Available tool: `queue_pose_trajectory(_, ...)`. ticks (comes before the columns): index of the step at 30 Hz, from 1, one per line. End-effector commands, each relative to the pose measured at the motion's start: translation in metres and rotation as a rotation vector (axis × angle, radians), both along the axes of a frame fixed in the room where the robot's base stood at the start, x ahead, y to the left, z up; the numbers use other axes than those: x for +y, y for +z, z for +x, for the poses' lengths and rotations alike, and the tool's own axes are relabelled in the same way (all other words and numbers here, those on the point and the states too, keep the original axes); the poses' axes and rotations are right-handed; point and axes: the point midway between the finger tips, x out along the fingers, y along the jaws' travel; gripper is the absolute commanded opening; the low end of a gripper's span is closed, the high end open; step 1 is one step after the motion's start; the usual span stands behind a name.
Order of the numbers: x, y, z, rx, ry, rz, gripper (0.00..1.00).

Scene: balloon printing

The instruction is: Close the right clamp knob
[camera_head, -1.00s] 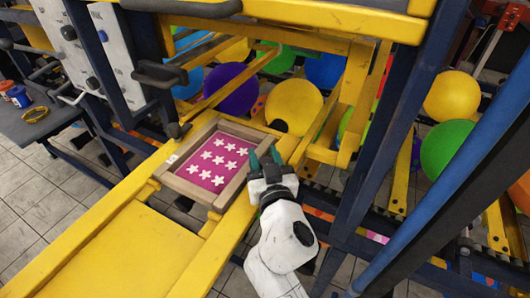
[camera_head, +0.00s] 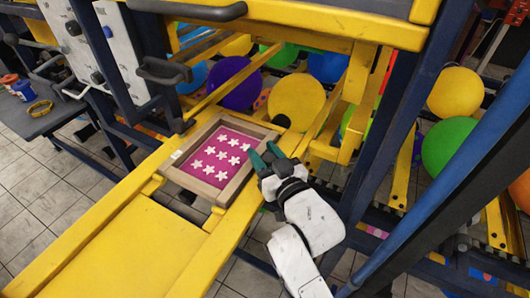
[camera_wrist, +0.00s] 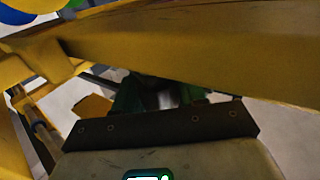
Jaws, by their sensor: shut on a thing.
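The screen frame (camera_head: 236,190), a wooden rim around a magenta panel with white stars, lies on the yellow beams. My gripper (camera_head: 263,155) is at its right side, with teal fingertips against the rim area. The jaws are shut on a small part there, apparently the right clamp knob, which the fingers hide. In the wrist view my gripper (camera_wrist: 160,98) has its green fingers under a dark plate, with a blurred pale shape between them. A black round knob (camera_head: 281,121) shows beyond the frame's far right corner. Another dark knob (camera_head: 179,126) is at the far left corner.
A yellow beam (camera_head: 228,245) runs along the right side of the frame, close to my gripper. Blue posts (camera_head: 445,180) stand to the right of my arm. Several balloons (camera_head: 297,98) lie behind the bars. A yellow beam (camera_wrist: 200,45) crosses close above the fingers.

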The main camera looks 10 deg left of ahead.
Motion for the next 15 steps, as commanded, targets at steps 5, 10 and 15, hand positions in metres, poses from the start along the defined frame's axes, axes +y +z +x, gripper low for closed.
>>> queue_pose_trajectory(5,-0.0002,-0.0005,-0.0002,-0.001,0.006,-0.001,0.10)
queue_pose_trajectory(10,0.0000,-0.0005,-0.0003,-0.001,0.005,-0.001,0.10)
queue_pose_trajectory(15,0.0002,-0.0003,-0.0003,-0.001,0.006,-0.001,0.54)
